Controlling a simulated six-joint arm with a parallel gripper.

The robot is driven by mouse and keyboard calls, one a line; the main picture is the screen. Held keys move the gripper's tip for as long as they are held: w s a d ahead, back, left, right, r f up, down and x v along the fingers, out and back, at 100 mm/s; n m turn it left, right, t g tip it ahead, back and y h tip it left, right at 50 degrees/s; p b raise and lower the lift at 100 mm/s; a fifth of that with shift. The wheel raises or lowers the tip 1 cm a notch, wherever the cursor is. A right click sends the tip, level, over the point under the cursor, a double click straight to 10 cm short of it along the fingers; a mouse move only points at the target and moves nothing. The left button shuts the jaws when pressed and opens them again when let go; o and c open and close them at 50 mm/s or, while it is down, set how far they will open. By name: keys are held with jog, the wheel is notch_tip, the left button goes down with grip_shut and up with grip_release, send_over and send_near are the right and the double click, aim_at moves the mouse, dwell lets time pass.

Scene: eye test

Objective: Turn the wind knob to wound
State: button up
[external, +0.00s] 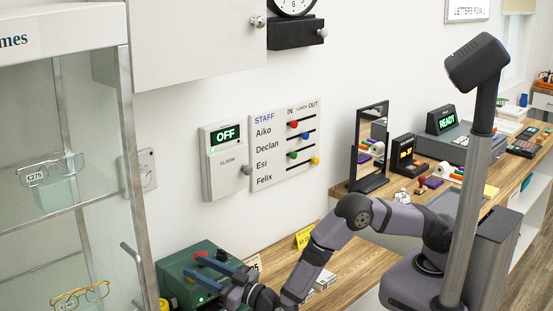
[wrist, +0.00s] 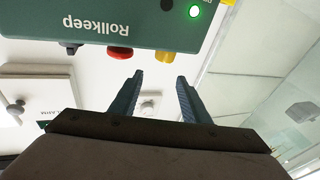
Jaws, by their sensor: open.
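A clock (external: 291,5) is cut off at the top of the external view. Below it is a black box (external: 292,35) with a small silver knob (external: 322,33) on its right side. No wind or wound marking is legible, so I cannot tell for sure that this is the wind knob. My gripper (external: 193,266) is at the lower left, far below the clock and over the green box. In the wrist view my gripper (wrist: 160,78) has its two fingers apart with nothing between them. The clock and its knob are not recognizable in the wrist view.
The green Rollkeep box (external: 185,265) has a red knob (wrist: 120,53) close to my fingers. An alarm panel (external: 226,160) and a staff board (external: 285,145) hang on the wall. A glass display case (external: 128,170) bounds the left. A mirror (external: 371,140) stands on the counter.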

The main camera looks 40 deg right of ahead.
aim_at(215, 278)
jog(key=s+d+f+n+g+y+p, duration=0.2)
jog(key=s+f+g, duration=0.1)
jog(key=shift+d+g+y, duration=0.3)
jog(key=shift+w, duration=0.1)
jog(key=shift+w, duration=0.1)
jog(key=shift+p+x, duration=1.2)
jog(key=shift+x, duration=2.35)
jog(key=shift+a, duration=0.1)
jog(key=shift+c, duration=0.6)
jog(key=c, duration=0.9)
